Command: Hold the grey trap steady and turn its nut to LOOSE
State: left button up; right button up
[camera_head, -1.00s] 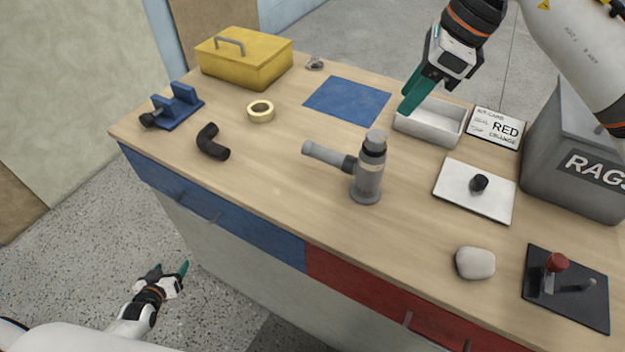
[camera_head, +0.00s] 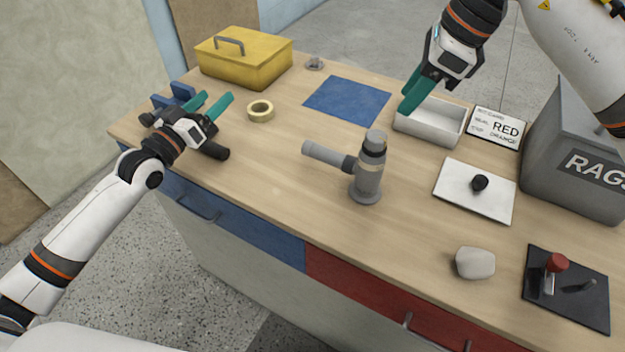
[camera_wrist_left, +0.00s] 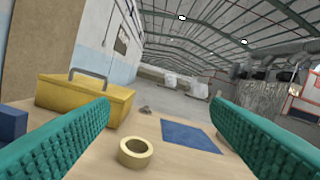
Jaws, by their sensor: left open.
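The grey trap (camera_head: 366,184) stands upright on the bench in the middle, with a grey pipe arm (camera_head: 326,154) sticking out to the left. A dark nut-like collar (camera_head: 350,165) sits where the arm meets the body, and a ring and grey cap are at the top. I cannot read any LOOSE mark. My left gripper (camera_head: 215,105) is open and empty above the bench's left side, well left of the trap. The left wrist view shows its teal fingers (camera_wrist_left: 160,125) apart. My right gripper (camera_head: 412,100) hangs over the white tray, away from the trap; its jaw gap is unclear.
Around are a yellow toolbox (camera_head: 245,62), tape roll (camera_head: 261,111), black elbow (camera_head: 217,151) partly hidden by my left gripper, blue mat (camera_head: 335,99), white tray (camera_head: 455,137), card (camera_head: 497,128), grey rags box (camera_head: 570,165), white plate (camera_head: 450,190), stone (camera_head: 474,263) and black lever plate (camera_head: 590,306).

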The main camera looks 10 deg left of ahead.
pick_arm(q)
jog(key=s+d+r+m+g+h, duration=0.1)
jog(key=d+r+m+g+h, duration=0.15)
jog(key=d+r+m, duration=0.4)
jog(key=m+g+h, duration=0.3)
jog(key=g+h, duration=0.2)
send_near(360, 164)
jog(key=shift+w+t, duration=0.2)
jog(key=shift+t, duration=0.05)
jog(key=shift+s+d+f+m, duration=0.1)
jog(key=shift+d+f+m, duration=0.05)
jog(key=shift+d+m, duration=0.1)
jog(key=x, duration=1.1)
jog(key=shift+d, duration=0.35)
